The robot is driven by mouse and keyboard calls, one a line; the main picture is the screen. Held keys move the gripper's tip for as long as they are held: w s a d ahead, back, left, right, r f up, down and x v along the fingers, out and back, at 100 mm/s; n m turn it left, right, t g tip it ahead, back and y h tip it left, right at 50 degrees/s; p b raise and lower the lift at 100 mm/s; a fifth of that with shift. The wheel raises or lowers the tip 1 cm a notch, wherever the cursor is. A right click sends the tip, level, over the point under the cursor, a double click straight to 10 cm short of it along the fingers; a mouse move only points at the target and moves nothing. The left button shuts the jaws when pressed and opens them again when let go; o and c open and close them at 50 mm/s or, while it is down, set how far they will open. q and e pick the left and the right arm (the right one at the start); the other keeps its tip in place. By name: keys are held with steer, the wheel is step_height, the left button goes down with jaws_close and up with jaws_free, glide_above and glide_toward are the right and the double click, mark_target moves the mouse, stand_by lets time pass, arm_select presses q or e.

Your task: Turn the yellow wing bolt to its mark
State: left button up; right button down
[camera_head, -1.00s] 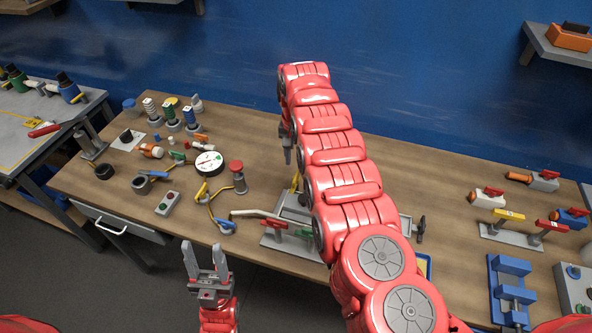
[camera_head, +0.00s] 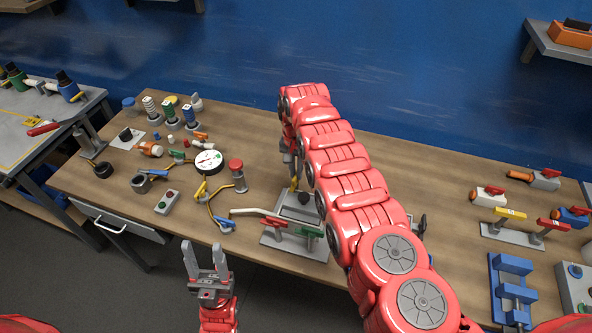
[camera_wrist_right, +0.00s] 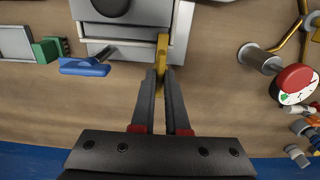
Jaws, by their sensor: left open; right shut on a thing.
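The yellow wing bolt (camera_wrist_right: 162,48) stands at the edge of a grey fixture (camera_wrist_right: 181,28) in the right wrist view. My right gripper (camera_wrist_right: 161,72) is shut on it, with the fingertips at its near end. In the head view the yellow wing bolt (camera_head: 294,184) shows small below my right gripper (camera_head: 292,172), and my right arm hides part of the fixture (camera_head: 296,212). I cannot make out the mark. My left gripper (camera_head: 206,260) is open and empty in front of the table's front edge.
A red-topped post (camera_head: 237,174) and a round dial (camera_head: 208,162) stand left of the fixture. A blue handle (camera_wrist_right: 84,67) and a green block (camera_wrist_right: 49,49) lie close to it in the wrist view. Bare tabletop (camera_head: 410,170) lies right of my right arm.

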steer(key=shift+n, duration=0.3)
steer(key=shift+w+n+b, duration=0.1)
steer(key=shift+n+b, duration=0.3)
steer(key=shift+n, duration=0.5)
steer(key=shift+f+n+b, duration=0.15)
steer(key=shift+n+b, duration=0.5)
steer(key=shift+n, duration=0.25)
steer(key=n+b, duration=0.5)
steer(key=b, duration=0.1)
steer(key=shift+n+b, duration=0.7)
steer(key=shift+n, duration=0.4)
steer(key=n, duration=0.2)
steer(key=shift+n+b, duration=0.3)
steer(key=shift+n, duration=0.1)
steer(key=shift+r+n, duration=0.2)
steer(key=shift+n, duration=1.6)
